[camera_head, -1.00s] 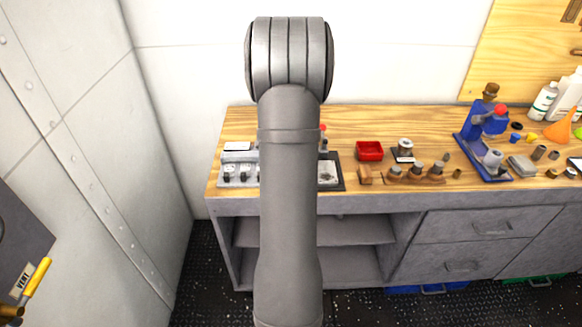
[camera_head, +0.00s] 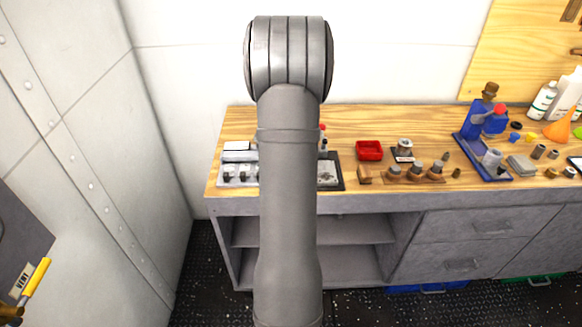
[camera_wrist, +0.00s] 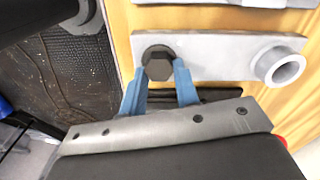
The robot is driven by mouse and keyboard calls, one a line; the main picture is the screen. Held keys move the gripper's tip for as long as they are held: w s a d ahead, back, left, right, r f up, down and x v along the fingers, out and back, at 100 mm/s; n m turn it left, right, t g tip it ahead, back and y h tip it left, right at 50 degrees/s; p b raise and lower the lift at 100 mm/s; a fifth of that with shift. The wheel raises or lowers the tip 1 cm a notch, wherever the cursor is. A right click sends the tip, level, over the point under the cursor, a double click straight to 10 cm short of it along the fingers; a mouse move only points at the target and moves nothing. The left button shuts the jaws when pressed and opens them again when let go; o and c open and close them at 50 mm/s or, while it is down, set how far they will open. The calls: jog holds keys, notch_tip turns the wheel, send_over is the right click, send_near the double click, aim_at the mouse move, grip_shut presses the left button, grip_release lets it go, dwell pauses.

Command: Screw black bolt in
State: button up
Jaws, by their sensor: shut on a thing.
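The black bolt (camera_wrist: 158,64) has a dark hexagonal head and sits at the left end of a light grey plate (camera_wrist: 215,58) in the wrist view. My gripper (camera_wrist: 160,84) comes from below in that view, with its two blue fingers shut on the bolt head, one at each side. The bolt's shank is hidden under the head, so its depth cannot be seen. A grey ring-shaped collar (camera_wrist: 280,66) stands at the plate's right end. In the head view my own arm hides the gripper and the bolt.
The plate lies on a wooden bench (camera_head: 350,125). A red tray (camera_head: 369,150), a row of small parts on a brown holder (camera_head: 415,175) and a blue stand (camera_head: 483,145) are to the right. Grey fixtures (camera_head: 238,174) are left of my arm.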

jog(key=shift+w+r, duration=0.1)
jog(key=shift+r, duration=0.05)
jog(key=o, duration=1)
jog(key=shift+c, duration=0.2)
notch_tip(320, 180, up, 17)
jog(key=shift+r, duration=0.2)
jog(key=shift+f, duration=0.1)
notch_tip(320, 180, down, 18)
jog(key=shift+r, duration=0.25)
jog(key=shift+r, duration=0.1)
